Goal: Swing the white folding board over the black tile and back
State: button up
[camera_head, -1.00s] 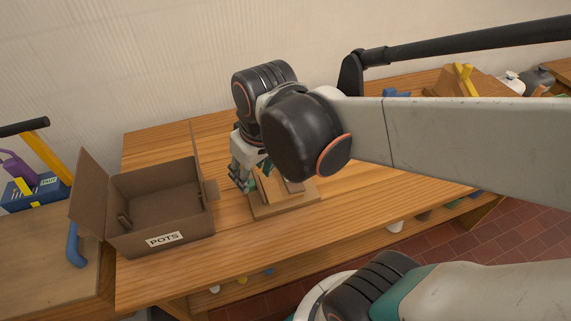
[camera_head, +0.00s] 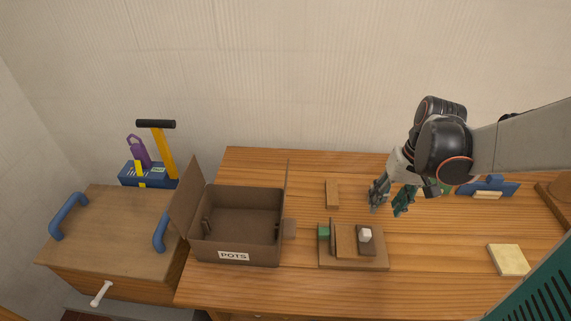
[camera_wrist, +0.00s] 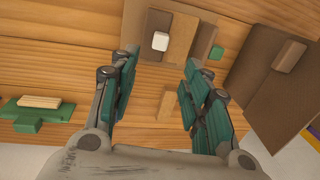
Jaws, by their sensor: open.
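I cannot make out a white folding board or a black tile in either view. A wooden base (camera_head: 352,263) on the bench carries upright brown pieces, a green block (camera_head: 323,232) at its left and a white knob (camera_head: 365,235) on a dark block. The white knob also shows in the wrist view (camera_wrist: 160,41), beyond my fingertips. My gripper (camera_head: 390,205) is open and empty, above the bench behind and right of the base. Its spread fingers show in the wrist view (camera_wrist: 161,66), with nothing between them.
An open cardboard box (camera_head: 235,250) marked POTS stands left of the base. A small wood strip (camera_head: 332,193) lies behind it. A pale square block (camera_head: 508,260) and a blue holder (camera_head: 490,185) are at the right. A cabinet (camera_head: 110,235) with blue handles stands far left.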

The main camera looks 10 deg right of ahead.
aim_at(367, 232)
jog(key=f+b, duration=0.1)
jog(key=f, duration=0.3)
jog(key=a+f+b, duration=0.1)
jog(key=f+b, duration=0.1)
jog(key=f, duration=0.3)
jog(key=a+f+b, duration=0.1)
jog(key=f+b, duration=0.1)
jog(key=f, duration=0.2)
jog(key=shift+w+f, duration=0.25)
jog(key=shift+c, duration=0.3)
grip_shut()
